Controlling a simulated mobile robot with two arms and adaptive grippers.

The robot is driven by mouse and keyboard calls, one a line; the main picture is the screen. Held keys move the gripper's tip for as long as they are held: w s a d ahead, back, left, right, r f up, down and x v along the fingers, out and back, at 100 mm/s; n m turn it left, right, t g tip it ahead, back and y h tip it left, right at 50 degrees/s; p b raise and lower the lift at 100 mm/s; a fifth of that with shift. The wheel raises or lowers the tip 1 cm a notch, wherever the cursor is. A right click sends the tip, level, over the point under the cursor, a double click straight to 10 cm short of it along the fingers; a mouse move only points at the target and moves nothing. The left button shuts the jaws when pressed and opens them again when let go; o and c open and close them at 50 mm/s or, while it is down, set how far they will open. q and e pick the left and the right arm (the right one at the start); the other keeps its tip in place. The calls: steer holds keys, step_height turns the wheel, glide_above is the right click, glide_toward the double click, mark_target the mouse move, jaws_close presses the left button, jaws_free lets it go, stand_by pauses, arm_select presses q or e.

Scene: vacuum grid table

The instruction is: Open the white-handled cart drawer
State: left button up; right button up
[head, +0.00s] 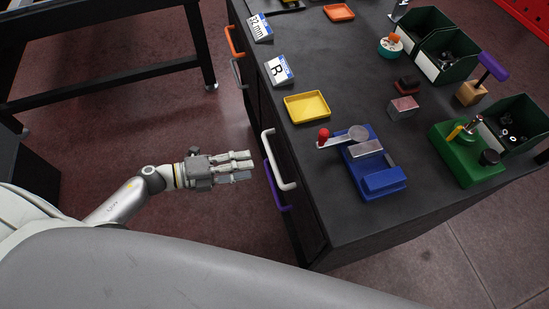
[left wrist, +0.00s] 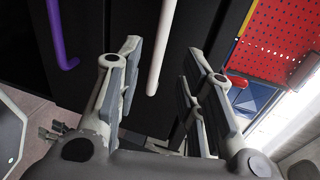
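The white handle (head: 281,161) is on the side of the dark cart (head: 310,228), running along its drawer front; the drawer looks closed. My left gripper (head: 249,166) is a short way left of the white handle, with its fingers pointing toward it. In the left wrist view the white handle (left wrist: 160,52) shows between the two spread fingers, which are open and empty. I cannot tell whether they touch it.
A purple handle (head: 271,188) sits close beside the white one. A grey handle (head: 238,73) and an orange handle (head: 233,42) are farther along the cart. A yellow tray (head: 307,107) and a blue fixture (head: 372,170) stand on top.

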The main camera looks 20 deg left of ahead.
mark_target(273, 159)
arm_select(q)
steer(key=p+x, duration=0.1)
steer(key=x, duration=0.8)
jaws_close()
